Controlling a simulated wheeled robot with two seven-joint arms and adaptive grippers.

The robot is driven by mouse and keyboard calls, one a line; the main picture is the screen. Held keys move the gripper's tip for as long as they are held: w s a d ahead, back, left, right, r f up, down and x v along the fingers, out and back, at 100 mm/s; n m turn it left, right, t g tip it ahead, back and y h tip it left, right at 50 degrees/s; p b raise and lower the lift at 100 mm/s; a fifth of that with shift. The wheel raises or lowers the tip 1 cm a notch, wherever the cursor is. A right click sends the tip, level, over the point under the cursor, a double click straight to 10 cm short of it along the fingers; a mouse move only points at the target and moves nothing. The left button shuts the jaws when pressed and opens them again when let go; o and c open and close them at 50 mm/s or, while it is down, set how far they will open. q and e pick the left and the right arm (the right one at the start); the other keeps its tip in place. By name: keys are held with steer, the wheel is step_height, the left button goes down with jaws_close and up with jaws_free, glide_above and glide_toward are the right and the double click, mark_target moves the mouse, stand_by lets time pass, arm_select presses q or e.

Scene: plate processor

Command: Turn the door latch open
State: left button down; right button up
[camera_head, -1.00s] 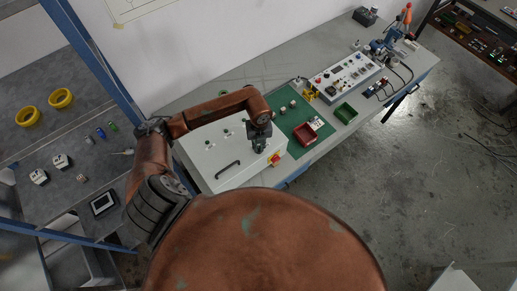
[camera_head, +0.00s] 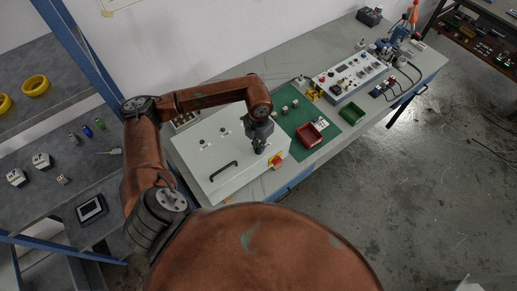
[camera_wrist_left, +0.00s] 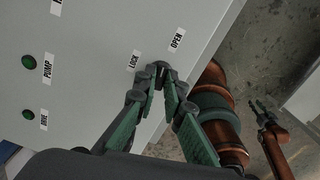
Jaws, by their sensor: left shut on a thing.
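The light grey control box (camera_head: 206,166) sits on the bench, with a black handle (camera_head: 223,170) on its panel. My left gripper (camera_head: 260,149) is over the panel's right part. In the left wrist view its fingertips (camera_wrist_left: 163,74) are shut on the small dark door latch, which they mostly hide. The latch sits between the LOCK label (camera_wrist_left: 134,61) and the OPEN label (camera_wrist_left: 177,40). Its exact angle is hard to tell. My right gripper (camera_wrist_left: 262,108) shows small at the right of the left wrist view, away from the box; its opening is unclear.
A red and yellow switch (camera_head: 275,160) is on the box's right side. A grey side table (camera_head: 45,125) stands left.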

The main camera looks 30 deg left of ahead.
arm_select(q)
steer(key=shift+w+m+b, duration=0.1)
steer(key=shift+m+b, duration=0.7)
steer(key=shift+m, duration=0.1)
steer(key=shift+r, duration=0.1)
steer(key=c, duration=2)
jaws_free()
step_height(320, 180, up, 12)
steer(key=shift+f, duration=0.1)
